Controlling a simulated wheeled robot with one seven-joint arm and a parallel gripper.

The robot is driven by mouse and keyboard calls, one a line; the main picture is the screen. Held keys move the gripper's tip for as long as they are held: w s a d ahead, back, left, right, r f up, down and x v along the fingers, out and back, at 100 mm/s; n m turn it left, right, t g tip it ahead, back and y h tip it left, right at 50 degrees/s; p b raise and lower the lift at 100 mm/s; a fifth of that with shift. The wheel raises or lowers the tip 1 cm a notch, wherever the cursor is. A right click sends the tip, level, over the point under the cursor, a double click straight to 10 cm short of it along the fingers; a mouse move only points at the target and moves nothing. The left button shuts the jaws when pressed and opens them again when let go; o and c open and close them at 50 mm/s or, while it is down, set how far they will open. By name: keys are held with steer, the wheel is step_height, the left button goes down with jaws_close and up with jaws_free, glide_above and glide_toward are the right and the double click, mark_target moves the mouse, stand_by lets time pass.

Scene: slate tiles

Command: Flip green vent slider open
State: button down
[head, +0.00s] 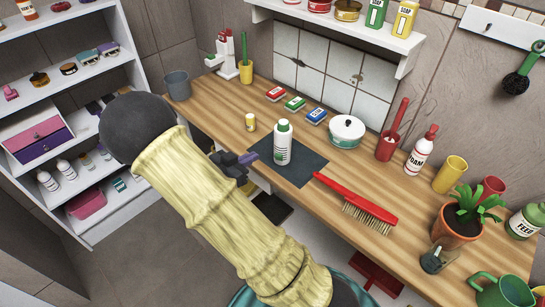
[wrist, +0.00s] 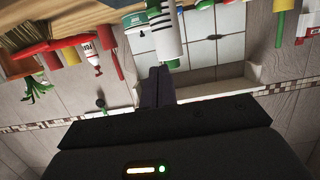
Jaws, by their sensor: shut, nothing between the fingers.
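No part is clearly a vent slider. A white bottle (head: 282,148) with a green cap (head: 283,125) stands upright on a dark mat. My gripper (head: 251,158), with dark fingers, is just left of the bottle in the head view. In the wrist view, which is upside down, my shut fingers (wrist: 160,72) point at the bottle (wrist: 167,35) near its green cap (wrist: 173,63). Nothing is between them. I cannot tell whether they touch the bottle.
A red brush (head: 355,200) lies right of the dark mat (head: 300,170). A wall shelf (head: 340,30) overhangs the back.

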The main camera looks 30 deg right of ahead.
glide_above(281, 151)
steer(key=s+a, duration=0.1)
steer(key=a, duration=0.2)
steer(key=shift+s+a+f+p, duration=0.1)
steer(key=shift+f+p, duration=0.15)
steer(key=shift+f, duration=0.35)
steer(key=shift+s+a+f+p, duration=0.1)
steer(key=shift+f+p, duration=0.1)
steer(key=shift+f, duration=0.4)
step_height(281, 151, down, 3)
steer(key=shift+a+r, duration=0.15)
steer(key=shift+r, duration=0.05)
steer(key=shift+f, duration=0.75)
